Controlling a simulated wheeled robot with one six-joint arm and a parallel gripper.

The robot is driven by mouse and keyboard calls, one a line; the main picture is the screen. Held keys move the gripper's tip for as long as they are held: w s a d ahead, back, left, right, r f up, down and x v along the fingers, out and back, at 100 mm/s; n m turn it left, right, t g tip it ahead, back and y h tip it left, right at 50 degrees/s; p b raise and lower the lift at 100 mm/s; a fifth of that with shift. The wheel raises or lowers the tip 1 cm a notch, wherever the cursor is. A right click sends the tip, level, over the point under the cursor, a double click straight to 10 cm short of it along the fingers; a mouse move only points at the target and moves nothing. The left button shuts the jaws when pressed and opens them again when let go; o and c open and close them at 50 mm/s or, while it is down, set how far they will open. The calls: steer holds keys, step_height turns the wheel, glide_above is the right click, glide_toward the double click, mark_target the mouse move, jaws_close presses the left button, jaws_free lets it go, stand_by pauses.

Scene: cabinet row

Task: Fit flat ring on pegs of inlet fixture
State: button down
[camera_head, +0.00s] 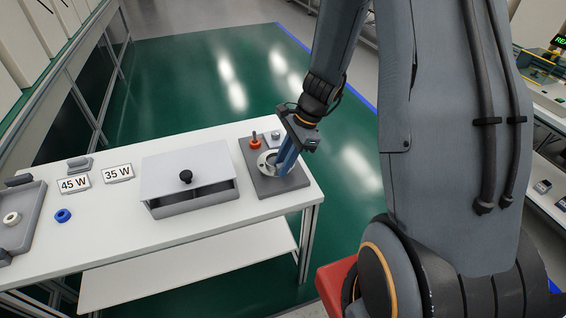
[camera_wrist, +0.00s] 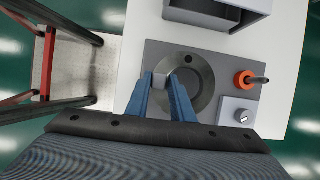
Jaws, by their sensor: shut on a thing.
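The inlet fixture is a dark grey plate (camera_head: 262,187) at the right end of the white bench; it also shows in the wrist view (camera_wrist: 158,50). The flat ring (camera_head: 264,160) is a pale metal ring over the middle of this plate, and a round grey shape (camera_wrist: 204,80) shows there in the wrist view. My gripper (camera_head: 281,164) reaches down to the ring with its blue fingers, also in the wrist view (camera_wrist: 161,78), and is shut on its near part. I cannot make out the pegs or whether the ring is seated on them.
An orange knob (camera_head: 255,144) and a small grey box (camera_head: 275,135) stand at the plate's far edge, close to my fingers. A grey box with a white lid (camera_head: 190,165) is to the left. Blue ring (camera_head: 63,215) and signs (camera_head: 118,173) lie farther left.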

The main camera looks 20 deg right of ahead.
steer(key=shift+f+b, duration=1.1)
steer(key=shift+f, duration=0.55)
steer(key=c, duration=1.6)
jaws_free()
steer(key=v, duration=0.8)
